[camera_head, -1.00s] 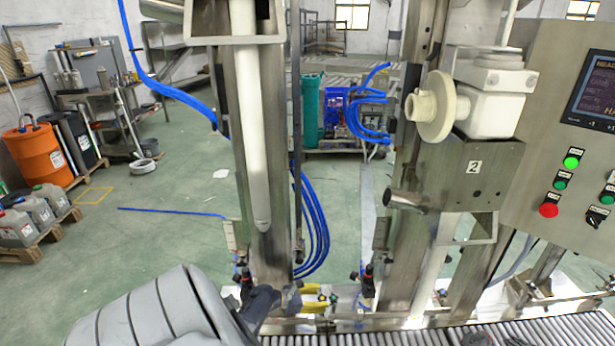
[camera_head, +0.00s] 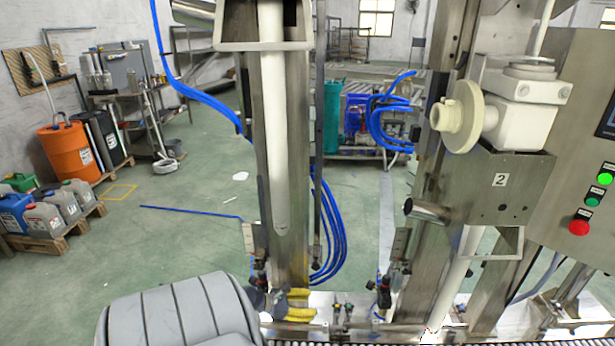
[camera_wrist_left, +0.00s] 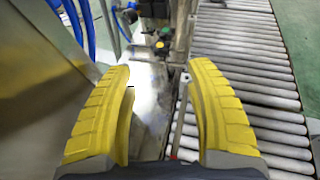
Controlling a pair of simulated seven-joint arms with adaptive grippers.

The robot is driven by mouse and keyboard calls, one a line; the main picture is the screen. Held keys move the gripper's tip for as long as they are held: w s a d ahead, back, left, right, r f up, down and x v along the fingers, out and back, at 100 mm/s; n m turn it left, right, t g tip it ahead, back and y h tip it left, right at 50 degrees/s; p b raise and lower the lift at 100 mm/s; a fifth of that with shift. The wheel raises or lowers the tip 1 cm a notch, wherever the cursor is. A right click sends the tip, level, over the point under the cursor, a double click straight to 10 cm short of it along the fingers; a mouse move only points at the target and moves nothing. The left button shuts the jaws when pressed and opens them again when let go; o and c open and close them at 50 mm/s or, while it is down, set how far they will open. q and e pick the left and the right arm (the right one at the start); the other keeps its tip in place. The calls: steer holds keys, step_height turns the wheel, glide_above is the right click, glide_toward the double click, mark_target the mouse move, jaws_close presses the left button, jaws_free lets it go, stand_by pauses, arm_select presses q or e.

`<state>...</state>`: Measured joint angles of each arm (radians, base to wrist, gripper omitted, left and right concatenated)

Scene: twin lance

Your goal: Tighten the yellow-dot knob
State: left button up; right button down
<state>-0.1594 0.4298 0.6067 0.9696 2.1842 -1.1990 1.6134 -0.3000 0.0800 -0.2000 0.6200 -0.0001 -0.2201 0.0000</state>
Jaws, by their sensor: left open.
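My left gripper (camera_head: 310,305), with two ribbed yellow fingers, is open and empty low in the head view, left of a small group of dark knobs (camera_head: 337,308) on the machine's base. In the left wrist view its fingers (camera_wrist_left: 161,75) stand wide apart. Beyond the fingertips there, the yellow-dot knob (camera_wrist_left: 159,44) shows as a small dark knob with a yellow top, apart from both fingers. A green-topped knob (camera_wrist_left: 163,30) is just behind it. The knob dots are too small to tell apart in the head view. My right gripper is in neither view now.
A roller conveyor (camera_wrist_left: 245,75) runs along the right of the wrist view. A steel post (camera_head: 282,160) and blue hoses (camera_head: 328,235) rise behind the gripper. Black-handled fittings (camera_head: 384,292) stand right of the knobs. A control panel (camera_head: 565,165) is at the right.

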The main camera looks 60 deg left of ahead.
mark_target(337, 306)
arm_select(q)
steer(key=shift+s, duration=0.2)
steer(key=shift+s+d+f+g, duration=0.15)
steer(key=shift+s+d+f, duration=0.1)
steer(key=shift+s+f, duration=0.25)
steer(key=shift+s+d+f+g, duration=0.15)
steer(key=shift+s+d+f, duration=0.1)
steer(key=shift+s, duration=0.4)
steer(key=s+d+f+m+g+y, duration=0.1)
steer(key=s+d+m+g, duration=0.15)
steer(key=d+m, duration=0.35)
steer(key=s+d+m+g, duration=0.1)
steer(key=d+m+g, duration=0.2)
steer(key=m, duration=0.5)
steer(key=w+a+r+m+t+y, duration=0.2)
steer(key=w+r+m+y, duration=0.4)
steer(key=r+m, duration=0.65)
steer(key=w+a+f, duration=0.1)
steer(key=w+f, duration=0.2)
steer(key=f, duration=0.1)
steer(key=w+a+f+m, duration=0.1)
steer(key=w+a+f, duration=0.1)
steer(key=w+f, duration=0.2)
steer(key=w+a+f+m, duration=0.1)
steer(key=w+f, duration=0.2)
steer(key=f, duration=0.3)
steer(key=shift+w+a+f+g, duration=0.1)
steer(key=shift+w+a+g, duration=0.05)
steer(key=shift+w+g, duration=0.15)
steer(key=shift+c, duration=0.5)
